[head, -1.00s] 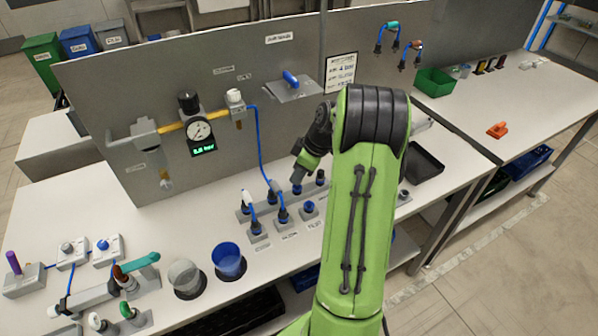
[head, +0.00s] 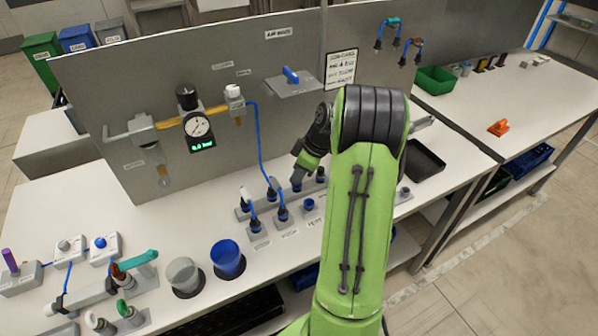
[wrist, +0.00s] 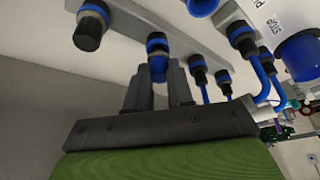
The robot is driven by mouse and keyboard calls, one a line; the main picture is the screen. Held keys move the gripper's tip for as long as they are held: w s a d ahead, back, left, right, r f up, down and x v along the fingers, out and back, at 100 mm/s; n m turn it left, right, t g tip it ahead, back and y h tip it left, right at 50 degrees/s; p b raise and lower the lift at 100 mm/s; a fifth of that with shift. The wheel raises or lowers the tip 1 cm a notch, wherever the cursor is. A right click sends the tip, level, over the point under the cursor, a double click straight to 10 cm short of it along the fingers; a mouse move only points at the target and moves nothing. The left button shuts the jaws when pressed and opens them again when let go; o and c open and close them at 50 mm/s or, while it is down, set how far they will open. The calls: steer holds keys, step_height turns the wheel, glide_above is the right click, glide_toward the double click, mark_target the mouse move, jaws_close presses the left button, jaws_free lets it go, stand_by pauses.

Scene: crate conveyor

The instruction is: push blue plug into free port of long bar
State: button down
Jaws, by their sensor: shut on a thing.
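The long grey bar (head: 262,199) lies on the bench with a row of dark, blue-ringed ports. My gripper (head: 298,178) is over its right half, pointing down at a port. In the wrist view my gripper (wrist: 158,85) is shut on the blue plug (wrist: 158,68), which sits between the fingertips. The plug lines up with a blue-ringed port (wrist: 157,42) on the bar (wrist: 185,38) and seems to touch it; how deep it sits I cannot tell. Another port (wrist: 90,25) stands at the bar's end. Blue hoses run into other ports.
Small labelled single blocks (head: 309,206) stand just in front of the bar. A blue cup (head: 228,260) and a grey cup (head: 185,276) are at the front left. A gauge (head: 199,127) hangs on the back panel. A black tray (head: 425,158) lies to the right.

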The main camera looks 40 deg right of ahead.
steer(key=shift+f, duration=0.15)
steer(key=shift+f+b, duration=0.3)
steer(key=shift+b, duration=0.05)
stand_by(0.5)
steer(key=shift+c, duration=1.8)
jaws_free()
steer(key=shift+r, duration=0.15)
steer(key=shift+r+p, duration=2.45)
steer(key=shift+r, duration=0.55)
steer(key=shift+a, duration=0.1)
